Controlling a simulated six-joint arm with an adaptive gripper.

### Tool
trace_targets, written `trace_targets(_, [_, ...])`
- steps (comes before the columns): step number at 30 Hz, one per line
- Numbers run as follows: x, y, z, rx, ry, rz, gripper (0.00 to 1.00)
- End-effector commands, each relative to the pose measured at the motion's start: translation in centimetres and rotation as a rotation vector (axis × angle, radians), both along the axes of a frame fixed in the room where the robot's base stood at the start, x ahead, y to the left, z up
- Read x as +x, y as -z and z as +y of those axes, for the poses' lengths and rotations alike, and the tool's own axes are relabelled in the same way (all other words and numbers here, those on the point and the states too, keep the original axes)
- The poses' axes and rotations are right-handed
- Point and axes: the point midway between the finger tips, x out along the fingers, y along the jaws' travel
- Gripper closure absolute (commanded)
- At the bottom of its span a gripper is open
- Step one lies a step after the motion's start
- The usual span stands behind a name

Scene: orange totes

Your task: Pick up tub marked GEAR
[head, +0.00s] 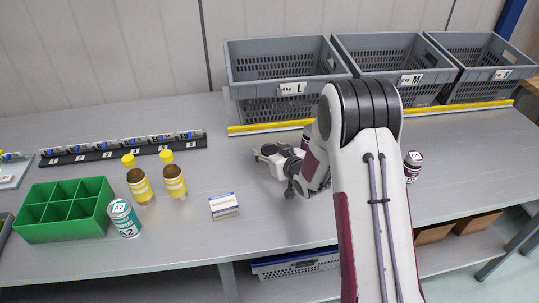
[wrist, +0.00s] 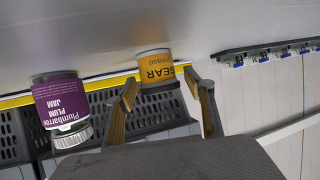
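The tub marked GEAR (wrist: 156,68) has a yellow label with dark lettering, upside down in the wrist view. It stands near the yellow strip, just beyond my gripper's fingertips. My gripper (wrist: 161,77) is open, its two fingers spread to either side of the tub in the picture, with no visible grip on it. In the head view my gripper (head: 260,154) is low over the table, left of my arm. I cannot make out the GEAR tub in the head view; my arm covers part of that area.
A purple Plum Jam jar (wrist: 60,103) stands left of the tub in the wrist view. Grey crates (head: 285,70) line the back behind a yellow strip (head: 270,127). Two yellow-capped bottles (head: 138,184), a teal can (head: 123,218), a small box (head: 224,206) and a green divided bin (head: 65,210) stand left.

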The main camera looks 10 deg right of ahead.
Motion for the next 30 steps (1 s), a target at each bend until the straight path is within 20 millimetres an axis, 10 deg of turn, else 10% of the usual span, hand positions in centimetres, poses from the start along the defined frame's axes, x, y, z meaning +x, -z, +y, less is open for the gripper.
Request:
trace_targets(4, [0.0,0.0,0.0,0.0,0.0,0.0,0.85])
trace_targets(30, [0.1,-4.0,0.0,0.0,0.0,-0.004,0.85])
